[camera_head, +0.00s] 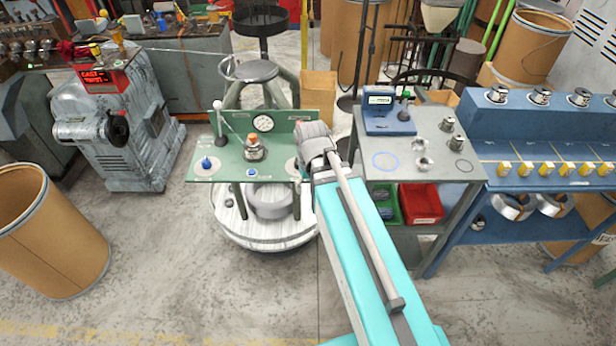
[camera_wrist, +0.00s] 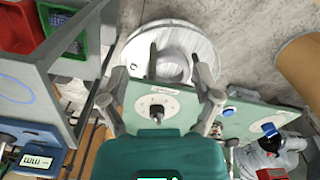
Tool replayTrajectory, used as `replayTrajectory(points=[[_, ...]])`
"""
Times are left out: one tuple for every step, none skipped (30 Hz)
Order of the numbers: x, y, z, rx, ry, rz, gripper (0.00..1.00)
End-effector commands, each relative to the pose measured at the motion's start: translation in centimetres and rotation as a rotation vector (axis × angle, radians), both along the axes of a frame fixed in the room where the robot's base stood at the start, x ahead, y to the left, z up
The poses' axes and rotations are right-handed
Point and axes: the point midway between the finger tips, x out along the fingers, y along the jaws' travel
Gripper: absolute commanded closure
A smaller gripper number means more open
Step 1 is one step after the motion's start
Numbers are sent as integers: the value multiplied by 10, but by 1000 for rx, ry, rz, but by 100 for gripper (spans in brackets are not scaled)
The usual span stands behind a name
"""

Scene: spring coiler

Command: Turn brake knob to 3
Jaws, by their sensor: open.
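The brake knob appears to be the small black knob (camera_wrist: 157,112) on a round white dial (camera_wrist: 172,101) in the wrist view. It sits on the green panel (camera_wrist: 252,121), between my two spread fingers and apart from both. My gripper (camera_wrist: 160,98) is open and empty. The dial's numbers and the knob's setting are too small to read. In the head view, the dial (camera_head: 292,168) shows at the right end of the green panel (camera_head: 232,170), partly hidden by my arm. My gripper (camera_head: 314,143) is above that end; its fingertips are hard to make out.
The panel also carries a blue knob (camera_head: 206,164), an orange-capped fitting (camera_head: 254,148), a gauge (camera_head: 263,122) and a white-topped lever (camera_head: 219,115). A round turntable (camera_head: 235,232) is below. A grey table (camera_head: 437,168) with a blue device (camera_head: 388,112) stands close right.

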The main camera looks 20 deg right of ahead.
Motion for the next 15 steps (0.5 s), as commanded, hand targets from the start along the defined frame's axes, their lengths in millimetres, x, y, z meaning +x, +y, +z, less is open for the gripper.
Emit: replayTrajectory(points=[[-8,0,-5,-2,-1,-14,19],[-11,0,-6,-2,-1,-22,19],[-14,0,-8,-3,-2,-31,19],[-16,1,-8,-4,-2,-38,19],[-18,1,-9,-5,-3,-44,19],[-20,1,-10,-5,-3,-51,19],[-21,1,-10,-5,-3,-55,19],[-22,1,-11,-6,-4,-58,19],[-23,1,-11,-6,-4,-62,19],[-23,1,-11,-6,-4,-64,19],[-24,1,-11,-6,-4,-66,19],[-24,1,-11,-7,-4,-68,19],[-24,1,-11,-7,-4,-69,19],[-24,1,-11,-7,-4,-69,19],[-24,1,-11,-7,-4,-69,19]])
